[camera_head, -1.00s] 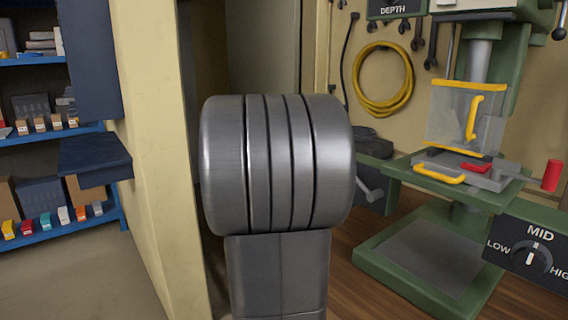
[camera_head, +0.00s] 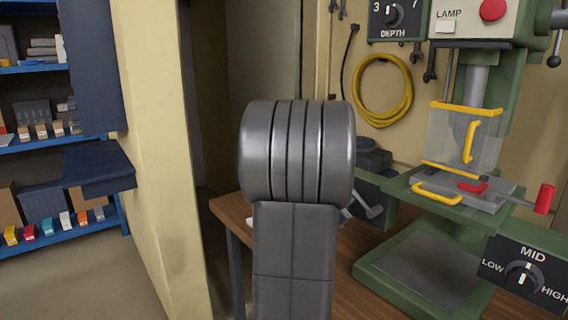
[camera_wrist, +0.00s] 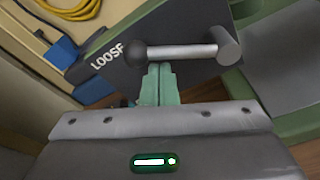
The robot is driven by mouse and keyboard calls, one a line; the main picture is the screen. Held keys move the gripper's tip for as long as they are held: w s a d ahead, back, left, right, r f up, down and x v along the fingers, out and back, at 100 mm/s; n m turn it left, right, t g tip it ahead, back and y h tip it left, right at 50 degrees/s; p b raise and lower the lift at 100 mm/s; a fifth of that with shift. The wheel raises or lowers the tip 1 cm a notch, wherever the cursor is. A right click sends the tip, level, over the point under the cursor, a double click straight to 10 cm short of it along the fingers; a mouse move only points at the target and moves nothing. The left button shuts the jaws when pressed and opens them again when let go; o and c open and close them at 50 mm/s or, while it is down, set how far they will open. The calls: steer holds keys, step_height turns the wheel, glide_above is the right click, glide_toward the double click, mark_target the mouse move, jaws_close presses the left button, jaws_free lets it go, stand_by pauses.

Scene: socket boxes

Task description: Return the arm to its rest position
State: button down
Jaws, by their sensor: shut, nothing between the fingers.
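My gripper (camera_wrist: 158,72) shows in the wrist view as two teal fingers pressed together with nothing between them. In that view, a silver lever (camera_wrist: 180,52) with a dark ball end and a thicker grey end crosses just beyond the fingertips. I cannot tell whether they touch it. Behind it is a dark panel marked LOOSE (camera_wrist: 108,58).
A green drill press (camera_head: 495,75) with a clear guard (camera_head: 455,135) and a red-handled vise (camera_head: 485,188) stands on the wooden bench (camera_head: 232,210) at right. A yellow coil (camera_head: 358,100) hangs on the wall. A cream post (camera_head: 155,130) and blue shelves (camera_head: 65,238) are at left.

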step_height(320, 180, down, 3)
steer(key=n+g+p, duration=0.1)
steer(key=n+p, duration=0.3)
steer(key=p, duration=0.5)
steer(key=shift+n+h, duration=0.3)
steer(key=shift+w+d+f, duration=0.1)
steer(key=shift+d+f, duration=0.05)
steer(key=shift+f, duration=0.55)
steer(key=shift+f, duration=0.1)
